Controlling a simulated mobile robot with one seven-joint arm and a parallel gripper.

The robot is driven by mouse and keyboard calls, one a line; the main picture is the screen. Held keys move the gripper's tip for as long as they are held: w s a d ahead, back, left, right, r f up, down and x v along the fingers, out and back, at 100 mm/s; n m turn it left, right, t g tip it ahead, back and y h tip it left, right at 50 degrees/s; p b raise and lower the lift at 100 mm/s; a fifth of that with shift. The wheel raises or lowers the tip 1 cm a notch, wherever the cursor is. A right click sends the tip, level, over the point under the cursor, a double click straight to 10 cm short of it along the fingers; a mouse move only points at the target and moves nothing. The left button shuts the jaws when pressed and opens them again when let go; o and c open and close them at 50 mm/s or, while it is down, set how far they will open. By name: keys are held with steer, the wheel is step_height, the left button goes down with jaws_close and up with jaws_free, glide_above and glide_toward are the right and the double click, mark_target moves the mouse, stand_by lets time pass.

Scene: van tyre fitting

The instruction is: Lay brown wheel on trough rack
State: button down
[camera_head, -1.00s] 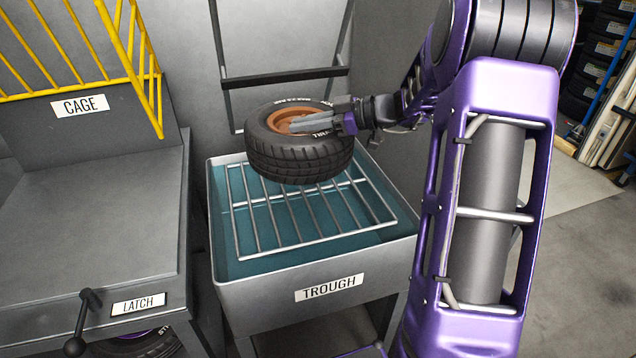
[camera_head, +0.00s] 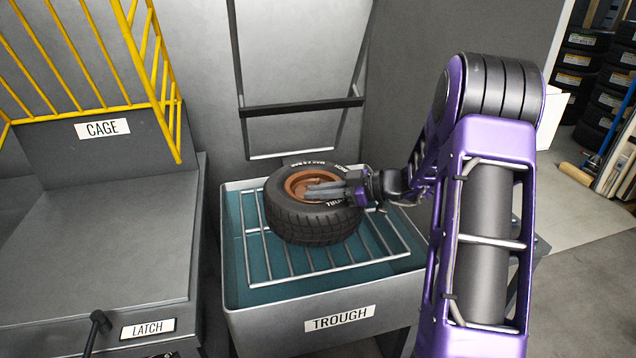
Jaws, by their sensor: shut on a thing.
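The brown wheel (camera_head: 305,182), a black tyre on a brown rim, lies nearly flat over the back middle part of the wire rack (camera_head: 263,262) in the grey trough (camera_head: 268,327). It looks low on the bars, but I cannot tell whether its underside touches them. My gripper (camera_head: 328,190) reaches in from the right over the tyre. It is shut on the wheel, with its fingers at the brown rim. The fingers hide part of the rim's right side.
A grey bench with a yellow cage (camera_head: 145,95) and a latch lever (camera_head: 98,325) stands left of the trough. A metal frame (camera_head: 300,107) stands against the wall behind. Stacked tyres (camera_head: 580,75) are at the far right. The front of the rack is clear.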

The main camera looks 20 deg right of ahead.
steer(key=c, duration=0.9)
jaws_free()
steer(key=shift+d, duration=0.15)
steer(key=v, duration=0.7)
steer(key=shift+s+d+r+b, duration=0.1)
steer(key=shift+s+r+b, duration=0.05)
steer(key=shift+b, duration=0.2)
